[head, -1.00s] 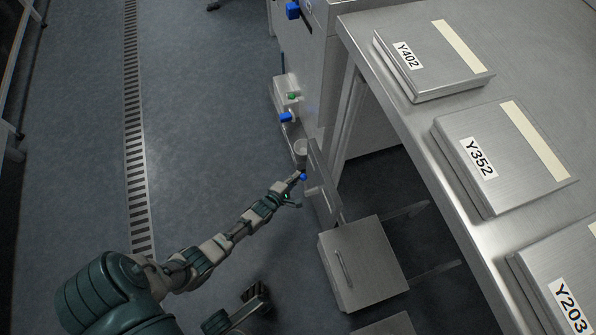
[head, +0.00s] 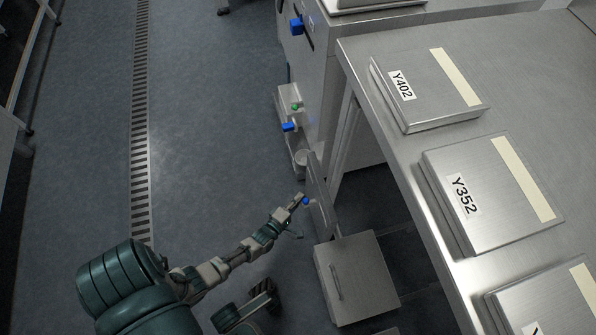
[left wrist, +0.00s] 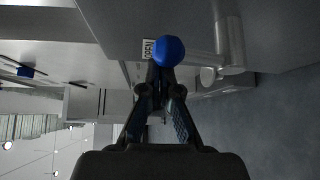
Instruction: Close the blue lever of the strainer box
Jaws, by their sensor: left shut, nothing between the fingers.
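The lever's blue ball knob (head: 306,201) is beside a grey metal plate (head: 320,196) at the side of the bench, which I take for the strainer box. My left gripper (head: 300,198) is shut and empty, with its tips right beside the knob. In the left wrist view the blue knob (left wrist: 168,50) stands just beyond the fingertips (left wrist: 163,76) and partly hides an "OPEN" label (left wrist: 149,47). I cannot tell whether the fingertips touch the knob. The lever's arm is mostly hidden. My right gripper is not in view.
A steel bench (head: 400,165) with lidded boxes marked Y402 (head: 425,85) and Y352 (head: 490,190) stands at the right. A metal box with a handle (head: 358,275) is below. Another blue handle (head: 290,127) is farther back. The floor (head: 210,130) at left is clear.

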